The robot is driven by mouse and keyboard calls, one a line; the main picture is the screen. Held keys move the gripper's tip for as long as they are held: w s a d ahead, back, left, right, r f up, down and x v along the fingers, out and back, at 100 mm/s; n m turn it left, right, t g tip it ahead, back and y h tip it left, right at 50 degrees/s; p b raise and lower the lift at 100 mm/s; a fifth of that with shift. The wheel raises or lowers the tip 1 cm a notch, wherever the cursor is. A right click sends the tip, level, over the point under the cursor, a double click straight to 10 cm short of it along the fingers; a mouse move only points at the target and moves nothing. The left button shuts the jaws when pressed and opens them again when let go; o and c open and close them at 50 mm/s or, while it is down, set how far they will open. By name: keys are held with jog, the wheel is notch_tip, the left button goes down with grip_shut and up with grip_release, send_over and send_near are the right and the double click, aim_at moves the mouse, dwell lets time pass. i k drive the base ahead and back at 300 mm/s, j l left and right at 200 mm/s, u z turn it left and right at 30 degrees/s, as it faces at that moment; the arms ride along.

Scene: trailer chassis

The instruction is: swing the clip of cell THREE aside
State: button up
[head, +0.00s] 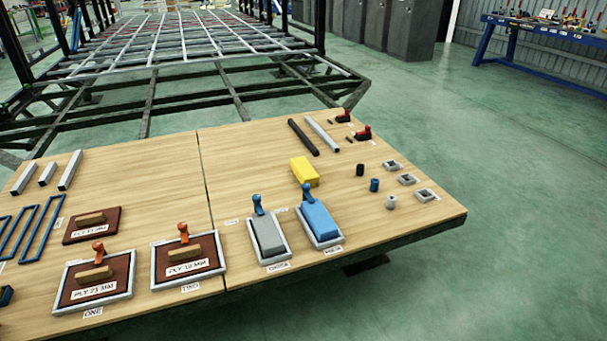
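Several framed cells stand in a row along the front edge of the wooden bench. The third from the left, a grey-rimmed tray (288,256) holding a grey block (267,236), has a small label (278,267) too blurred to read surely. Its blue clip (257,205) stands at the tray's far edge; whether it overlaps the block is hard to tell. The tray to its right (338,240) holds a blue block (320,220) with another blue clip (307,192). Cells ONE (57,288) and TWO (155,267) hold brown plates and have orange clips. My gripper is not in view.
A yellow block (304,172) lies behind the blue-clip cells. Black and grey bars (323,134), small cylinders (374,185) and square pieces (407,179) lie to the right. A loose brown plate (92,225) lies behind ONE. The trailer chassis (150,80) is beyond the bench.

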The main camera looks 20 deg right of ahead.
aim_at(257, 199)
jog(key=i+j, duration=0.2)
jog(key=i, duration=0.3)
jog(key=i+j, duration=0.25)
jog(key=i, duration=0.2)
jog(key=l+z, duration=0.05)
